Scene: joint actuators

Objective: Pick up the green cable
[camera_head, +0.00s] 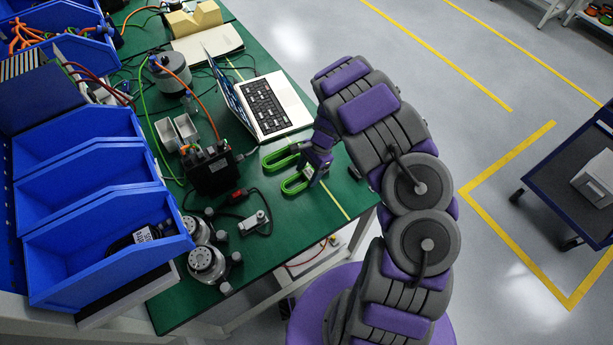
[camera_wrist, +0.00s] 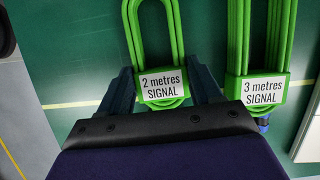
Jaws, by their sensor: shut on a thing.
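Two looped green cables lie side by side at the green table's right edge. The green cable labelled "2 metres SIGNAL" (camera_wrist: 162,86) is between the fingers of my gripper (camera_wrist: 163,92), which is shut on it at its label. In the head view this cable (camera_head: 293,185) is the nearer loop, and my gripper (camera_head: 312,175) reaches it from the right. The other green cable, labelled "3 metres SIGNAL" (camera_wrist: 262,90), lies to the right in the wrist view, outside the fingers; it is the farther loop (camera_head: 277,160) in the head view. I cannot tell whether the held cable touches the table.
An open laptop (camera_head: 268,107) stands just beyond the cables. A black box (camera_head: 210,170) with an orange cable and a small metal device (camera_head: 254,222) are to the left. Blue bins (camera_head: 100,240) line the left side.

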